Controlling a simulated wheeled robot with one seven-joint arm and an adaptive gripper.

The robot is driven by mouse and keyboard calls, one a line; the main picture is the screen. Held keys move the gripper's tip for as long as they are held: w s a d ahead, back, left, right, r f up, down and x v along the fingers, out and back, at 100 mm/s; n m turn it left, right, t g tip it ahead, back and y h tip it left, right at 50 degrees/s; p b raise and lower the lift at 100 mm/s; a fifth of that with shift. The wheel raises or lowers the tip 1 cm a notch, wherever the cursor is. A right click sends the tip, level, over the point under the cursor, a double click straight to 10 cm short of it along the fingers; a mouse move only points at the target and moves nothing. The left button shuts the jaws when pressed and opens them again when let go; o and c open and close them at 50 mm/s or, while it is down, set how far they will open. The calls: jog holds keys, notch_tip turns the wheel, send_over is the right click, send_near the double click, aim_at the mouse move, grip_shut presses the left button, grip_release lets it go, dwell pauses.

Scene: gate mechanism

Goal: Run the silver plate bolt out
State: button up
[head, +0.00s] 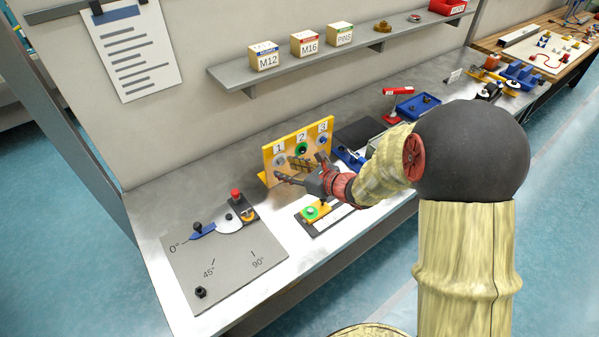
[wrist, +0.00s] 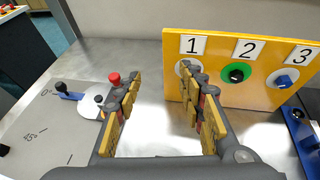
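The yellow upright plate (head: 267,164) stands on the bench with three numbered positions; it also fills the right of the wrist view (wrist: 262,96). Under label 1 is a silver-grey round bolt seat (head: 281,160), mostly hidden behind a finger in the wrist view (wrist: 180,66). Under 2 is a dark bolt in a green ring (wrist: 237,74). Under 3 is a blue bolt head (wrist: 284,81). My gripper (head: 299,168) is in front of the plate, fingers spread wide with nothing between them. In the wrist view (wrist: 158,84) its right finger overlaps position 1; contact cannot be told.
Left of the plate lies a grey angle board (head: 228,262) with a blue pointer (head: 203,231) and a red knob (head: 235,194). A shelf (head: 300,67) with labelled boxes hangs above. Bare bench lies between board and plate.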

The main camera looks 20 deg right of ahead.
aim_at(282, 163)
jog(key=w+f+m, duration=0.1)
jog(key=w+f, duration=0.1)
jog(key=w+d+f+m+h+b, duration=0.1)
jog(key=w+f, duration=0.1)
jog(key=w, duration=0.1)
jog(key=w+f+m, duration=0.1)
jog(key=w+f, duration=0.1)
jog(key=w, duration=0.1)
jog(key=shift+w+d+f+t+h, duration=0.1)
jog(key=shift+d+f+t+h, duration=0.15)
jog(key=shift+t+h, duration=0.15)
jog(key=shift+r, duration=0.1)
jog(key=shift+c, duration=1.4)
grip_shut()
